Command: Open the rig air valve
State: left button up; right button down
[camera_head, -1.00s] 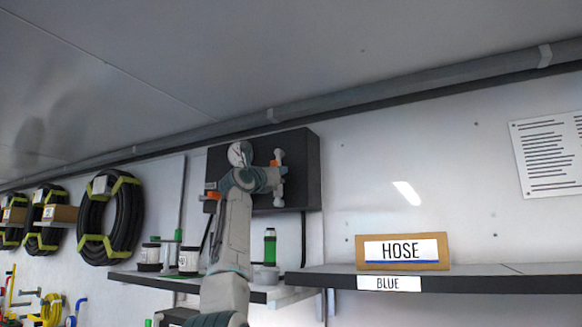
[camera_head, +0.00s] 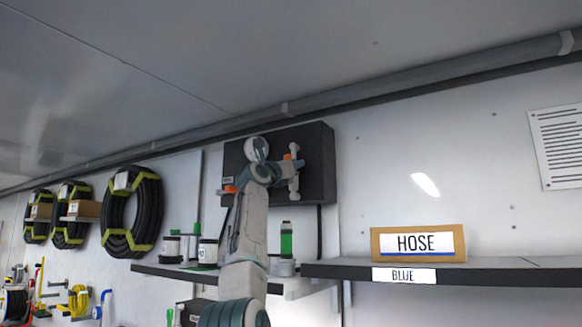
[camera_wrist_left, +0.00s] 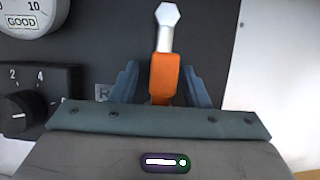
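A dark panel box (camera_head: 318,165) is fixed to the wall in the head view. On its right part is a pale pipe fitting (camera_head: 294,181) with an orange valve handle (camera_head: 287,157). My left gripper (camera_head: 281,169) is in front of this valve. In the left wrist view, the orange handle (camera_wrist_left: 164,77) lies between the two fingers of my left gripper (camera_wrist_left: 161,86). A narrow gap shows beside the handle, so the fingers look apart and around it. The handle's lower end is hidden by the gripper body. My right gripper is not in view.
A round gauge (camera_wrist_left: 30,14) and a black knob (camera_wrist_left: 22,110) are left of the gripper. Below the panel, a shelf (camera_head: 167,272) holds bottles. A HOSE box (camera_head: 418,243) stands on the right shelf (camera_head: 517,274). Hose coils (camera_head: 132,212) hang at left.

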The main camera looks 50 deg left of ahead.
pick_arm(q)
jog(key=b+v, duration=0.8)
jog(key=v, duration=0.3)
jog(key=shift+b, duration=0.35)
